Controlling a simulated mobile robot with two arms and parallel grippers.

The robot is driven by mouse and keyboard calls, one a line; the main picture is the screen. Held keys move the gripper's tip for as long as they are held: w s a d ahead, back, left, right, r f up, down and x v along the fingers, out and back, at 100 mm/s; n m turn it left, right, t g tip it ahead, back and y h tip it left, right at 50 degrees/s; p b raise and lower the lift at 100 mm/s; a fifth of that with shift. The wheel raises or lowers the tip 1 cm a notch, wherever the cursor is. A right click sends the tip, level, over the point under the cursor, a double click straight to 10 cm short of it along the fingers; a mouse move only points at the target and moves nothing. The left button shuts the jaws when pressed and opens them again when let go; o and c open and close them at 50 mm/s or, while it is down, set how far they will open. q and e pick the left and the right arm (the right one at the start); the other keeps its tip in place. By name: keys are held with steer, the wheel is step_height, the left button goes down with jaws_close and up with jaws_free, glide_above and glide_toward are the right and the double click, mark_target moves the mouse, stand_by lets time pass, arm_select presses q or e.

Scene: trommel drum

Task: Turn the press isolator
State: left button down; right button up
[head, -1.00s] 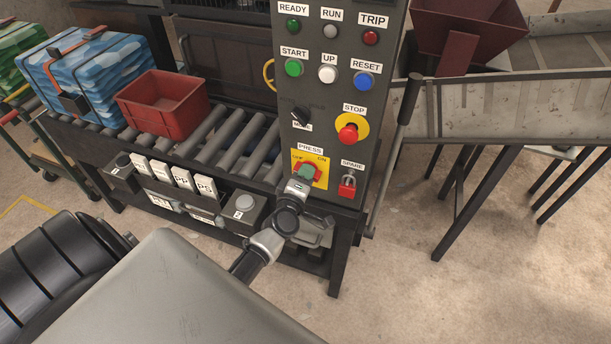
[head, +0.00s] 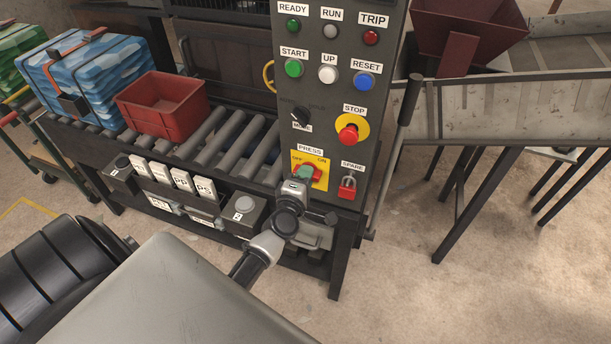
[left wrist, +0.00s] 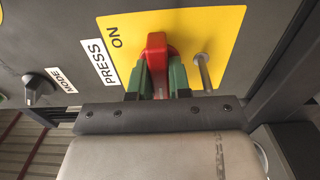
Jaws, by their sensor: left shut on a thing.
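The press isolator is a yellow plate (head: 319,180) with a red handle (left wrist: 157,44), low on the grey control panel under the PRESS label. OFF is marked at its upper left and ON at its upper right in the head view. My left gripper (head: 303,173) is at the handle. In the left wrist view its green fingertips (left wrist: 160,78) are on both sides of the red handle, shut on it. The gripper hides part of the handle in the head view, so its exact angle is hard to tell there. My right gripper is not in view.
A metal pin (left wrist: 202,72) stands out of the plate beside the fingers. The red SPARE switch (head: 347,191) is close to the right, the STOP button (head: 348,134) and MODE knob (head: 300,117) above. A box with a grey button (head: 244,204) is at the left.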

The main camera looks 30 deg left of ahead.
arm_select(q)
steer(key=c, duration=1.1)
jaws_free()
steer(key=shift+o, duration=0.2)
steer(key=b+v, duration=0.1)
steer(key=v, duration=1)
steer(key=shift+w+a+f, duration=0.1)
steer(key=s+d+f+m+g+h, duration=0.2)
steer(key=s+d+f+m+g, duration=0.15)
steer(key=f, duration=0.55)
steer(key=s+d+f+m+g+h, duration=0.1)
steer(key=s+d+f+m+g, duration=0.15)
steer(key=f+m, duration=0.45)
steer(key=s+d+f+m+g+h, duration=0.2)
steer(key=s+f, duration=0.2)
steer(key=f, duration=0.8)
steer(key=s+f+m+g, duration=0.4)
steer(key=s+f, duration=0.3)
steer(key=s, duration=0.5)
steer(key=s+a+f+m+g, duration=0.1)
steer(key=s+f+m+g, duration=0.3)
steer(key=s+f+m, duration=0.3)
steer(key=s, duration=0.5)
steer(key=shift+s+a+f+y, duration=0.2)
steer(key=shift+s+a+y, duration=0.1)
steer(key=shift+s, duration=0.1)
